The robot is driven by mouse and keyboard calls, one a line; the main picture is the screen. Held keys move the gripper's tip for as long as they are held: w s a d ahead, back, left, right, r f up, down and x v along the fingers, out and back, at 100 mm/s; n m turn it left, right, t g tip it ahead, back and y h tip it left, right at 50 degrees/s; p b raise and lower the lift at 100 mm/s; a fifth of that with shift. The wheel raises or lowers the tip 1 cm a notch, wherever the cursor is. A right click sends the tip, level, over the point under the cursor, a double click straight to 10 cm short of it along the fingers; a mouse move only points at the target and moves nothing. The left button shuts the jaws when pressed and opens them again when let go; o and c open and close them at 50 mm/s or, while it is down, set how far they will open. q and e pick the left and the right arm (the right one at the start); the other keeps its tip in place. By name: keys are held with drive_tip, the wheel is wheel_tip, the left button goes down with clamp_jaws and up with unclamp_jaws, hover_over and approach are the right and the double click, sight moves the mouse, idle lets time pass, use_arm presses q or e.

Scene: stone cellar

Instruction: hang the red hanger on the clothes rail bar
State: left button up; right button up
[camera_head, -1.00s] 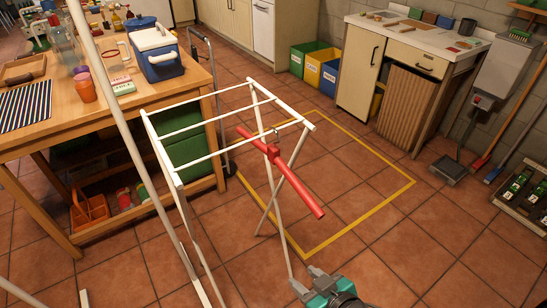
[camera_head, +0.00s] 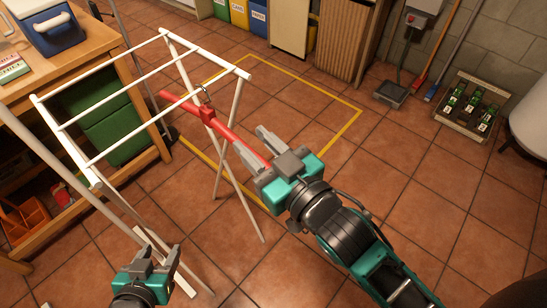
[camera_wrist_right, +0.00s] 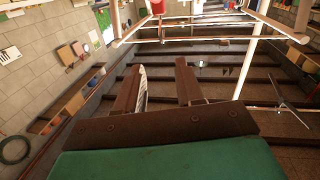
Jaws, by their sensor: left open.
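The red hanger (camera_head: 207,114) is at the clothes rail's near-right bar (camera_head: 150,130). Its metal hook overlaps this white bar in the head view, and its body slants down to the right below it. I cannot tell if the hook is fully around the bar. My right gripper (camera_head: 259,146) is open, at the hanger's lower right end. One finger overlaps that end in the picture; contact cannot be told. The right wrist view shows the fingers (camera_wrist_right: 158,88) apart, with no hanger between them. My left gripper (camera_head: 157,254) is open and empty, low by the rail's near leg.
A wooden table (camera_head: 90,45) with a blue cooler (camera_head: 45,25) stands left of the rail. A yellow outline (camera_head: 335,125) marks the tiled floor behind it. A crate of bottles (camera_head: 475,105) stands far right. The floor at right is mostly clear.

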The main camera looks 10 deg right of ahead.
sight(210, 98)
drive_tip(key=x, duration=1.3)
drive_tip(key=shift+s+r, duration=0.1)
drive_tip(key=shift+c, duration=0.3)
clamp_jaws()
